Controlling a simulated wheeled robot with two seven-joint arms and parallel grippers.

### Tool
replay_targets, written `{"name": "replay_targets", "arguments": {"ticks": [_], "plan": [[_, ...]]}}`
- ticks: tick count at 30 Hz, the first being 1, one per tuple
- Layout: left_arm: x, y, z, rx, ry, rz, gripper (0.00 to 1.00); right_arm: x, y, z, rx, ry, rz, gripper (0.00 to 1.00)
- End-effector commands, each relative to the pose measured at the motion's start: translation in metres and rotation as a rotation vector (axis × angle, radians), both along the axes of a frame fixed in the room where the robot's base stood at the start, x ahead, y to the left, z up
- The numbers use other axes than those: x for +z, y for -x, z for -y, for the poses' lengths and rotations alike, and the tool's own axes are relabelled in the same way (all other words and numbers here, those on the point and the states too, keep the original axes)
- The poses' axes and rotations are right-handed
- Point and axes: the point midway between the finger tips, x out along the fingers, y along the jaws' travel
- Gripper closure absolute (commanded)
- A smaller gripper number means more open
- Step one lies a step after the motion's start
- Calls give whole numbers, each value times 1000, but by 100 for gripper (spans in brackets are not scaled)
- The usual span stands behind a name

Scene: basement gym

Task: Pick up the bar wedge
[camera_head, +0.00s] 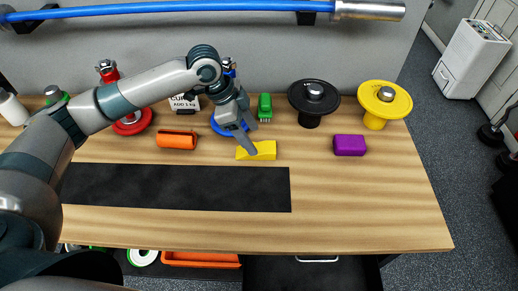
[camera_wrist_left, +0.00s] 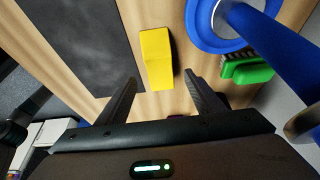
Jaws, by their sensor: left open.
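The bar wedge appears to be the yellow wedge-shaped block (camera_head: 262,151) lying on the wooden bench. In the left wrist view the yellow block (camera_wrist_left: 157,58) lies just beyond the fingertips, in line with the gap between them. My left gripper (camera_head: 250,138) is open and empty, tilted down above the block; one finger hides part of it in the head view. The left gripper also shows in the wrist view (camera_wrist_left: 161,78) with its two fingers apart. The right gripper is not in view.
An orange block (camera_head: 177,140) and a purple block (camera_head: 349,145) lie to either side. A green brush (camera_head: 264,106) and blue plate holder (camera_wrist_left: 212,30) stand close behind. Black (camera_head: 312,95) and yellow (camera_head: 384,98) plate holders stand back right. A dark mat (camera_head: 190,188) lies in front.

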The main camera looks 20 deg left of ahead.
Motion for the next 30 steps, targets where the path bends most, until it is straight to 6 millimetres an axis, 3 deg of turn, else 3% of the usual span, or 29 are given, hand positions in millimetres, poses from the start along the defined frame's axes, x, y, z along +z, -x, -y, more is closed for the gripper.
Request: {"name": "replay_targets", "arguments": {"ticks": [5, 12, 26, 30], "plan": [[-17, -1, 8, -1, 0, -3, 39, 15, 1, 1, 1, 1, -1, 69], [-39, -4, 16, 0, -1, -1, 39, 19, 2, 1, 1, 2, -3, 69], [-41, -4, 16, -1, -1, 0, 39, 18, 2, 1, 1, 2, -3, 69], [-40, -4, 16, -1, 0, 0, 68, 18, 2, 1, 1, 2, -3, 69]]}}
